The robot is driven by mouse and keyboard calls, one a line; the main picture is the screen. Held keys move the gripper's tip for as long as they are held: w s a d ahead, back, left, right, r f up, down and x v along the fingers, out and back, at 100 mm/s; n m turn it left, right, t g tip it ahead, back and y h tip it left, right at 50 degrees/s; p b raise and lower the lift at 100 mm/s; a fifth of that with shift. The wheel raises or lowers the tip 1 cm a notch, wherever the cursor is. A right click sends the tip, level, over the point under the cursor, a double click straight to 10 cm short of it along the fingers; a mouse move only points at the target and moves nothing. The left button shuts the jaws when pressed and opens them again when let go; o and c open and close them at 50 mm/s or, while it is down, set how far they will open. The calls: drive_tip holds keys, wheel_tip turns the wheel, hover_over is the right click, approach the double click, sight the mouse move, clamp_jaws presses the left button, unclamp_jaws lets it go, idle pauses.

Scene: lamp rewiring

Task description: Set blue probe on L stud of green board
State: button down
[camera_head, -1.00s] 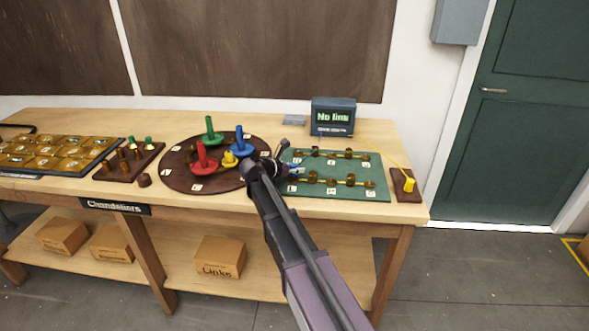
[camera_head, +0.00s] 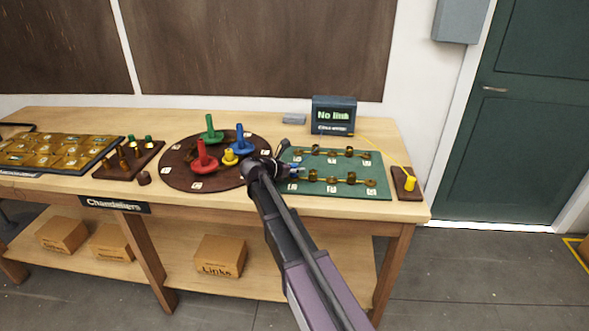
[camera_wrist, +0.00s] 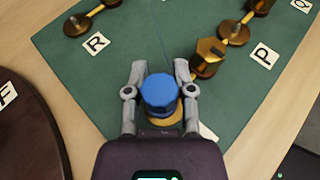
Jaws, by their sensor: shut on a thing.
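My gripper (camera_wrist: 160,98) is shut on the blue probe (camera_wrist: 160,91), whose round blue top stands between the two fingers. A brass disc (camera_wrist: 166,118) shows just below the blue top; I cannot tell whether the probe touches it. In the head view the blue probe (camera_head: 294,168) is a small blue spot at the left part of the green board (camera_head: 335,167), partly hidden by my wrist. The wrist view shows the board's R, P and Q labels. A white label (camera_wrist: 208,132) beside my right finger is mostly covered, and I cannot read it. No L label is legible.
A dark round disc (camera_head: 176,177) with red, green, blue and yellow pegs stands left of the board. A display (camera_head: 333,116) reading "No link" stands behind. A yellow probe (camera_head: 409,184) sits on a brown block at right. Brass fittings (camera_wrist: 208,57) rise from the board nearby.

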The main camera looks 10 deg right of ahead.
drive_tip(key=shift+f, duration=0.25)
drive_tip(key=shift+c, duration=2)
unclamp_jaws()
drive_tip(key=shift+s+r, duration=0.1)
drive_tip(key=shift+r, duration=0.05)
